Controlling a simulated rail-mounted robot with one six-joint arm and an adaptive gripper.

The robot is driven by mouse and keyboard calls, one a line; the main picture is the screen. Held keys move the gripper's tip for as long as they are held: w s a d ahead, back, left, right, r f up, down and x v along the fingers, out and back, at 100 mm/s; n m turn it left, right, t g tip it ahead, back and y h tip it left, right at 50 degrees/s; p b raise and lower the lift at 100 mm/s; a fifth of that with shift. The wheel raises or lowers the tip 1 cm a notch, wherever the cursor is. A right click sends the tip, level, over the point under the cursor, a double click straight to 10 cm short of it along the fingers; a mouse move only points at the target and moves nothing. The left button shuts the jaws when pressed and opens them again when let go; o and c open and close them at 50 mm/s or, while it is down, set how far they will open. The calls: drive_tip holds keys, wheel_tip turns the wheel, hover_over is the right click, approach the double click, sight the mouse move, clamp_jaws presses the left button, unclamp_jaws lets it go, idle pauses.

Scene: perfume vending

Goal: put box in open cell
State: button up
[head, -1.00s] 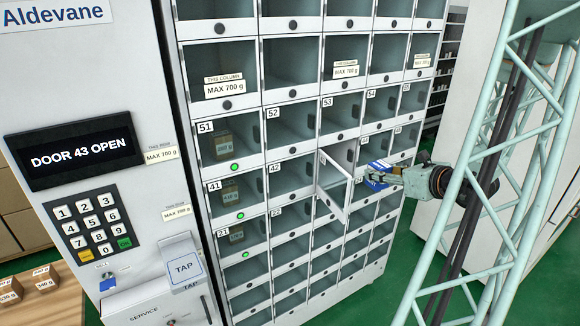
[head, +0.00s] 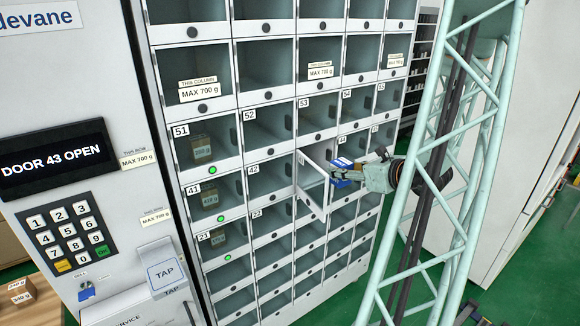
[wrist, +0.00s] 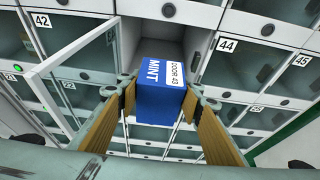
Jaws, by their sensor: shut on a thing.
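A blue box (wrist: 158,92) with a white "DOOR 43" label and the word "MINT" is between the fingers of my gripper (wrist: 160,108) in the wrist view. The fingers are shut on its two sides. In the head view the box (head: 343,167) is partly hidden by my gripper (head: 352,172). The open cell (wrist: 168,45) lies straight beyond the box, which is in front of its mouth. Its glass door (head: 313,185) is swung out to the left of the gripper. In the head view the display (head: 55,158) reads "DOOR 43 OPEN".
Shut cells surround the open one, with cell 42 (head: 262,178) on its left and cell 44 (wrist: 245,68) on its right. Cells 51, 41 and 21 hold boxes and show green lights. A keypad (head: 72,235) stands at the left.

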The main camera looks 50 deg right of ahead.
drive_tip(key=shift+w, duration=0.15)
drive_tip(key=r+x, duration=0.1)
drive_tip(key=x, duration=0.5)
drive_tip(key=w+r+p+x, duration=0.1)
drive_tip(key=r+x, duration=0.1)
drive_tip(key=x, duration=0.4)
drive_tip(key=r+p+x, duration=0.1)
drive_tip(key=x, duration=0.6)
drive_tip(key=shift+w+d+r, duration=0.15)
drive_tip(key=shift+w+d, duration=0.15)
drive_tip(key=shift+w, duration=0.1)
drive_tip(key=shift+f+p, duration=0.3)
drive_tip(key=shift+f, duration=1.2)
drive_tip(key=shift+w+f, duration=0.2)
drive_tip(key=shift+f, duration=0.25)
drive_tip(key=shift+f, duration=0.15)
drive_tip(key=o, duration=0.9)
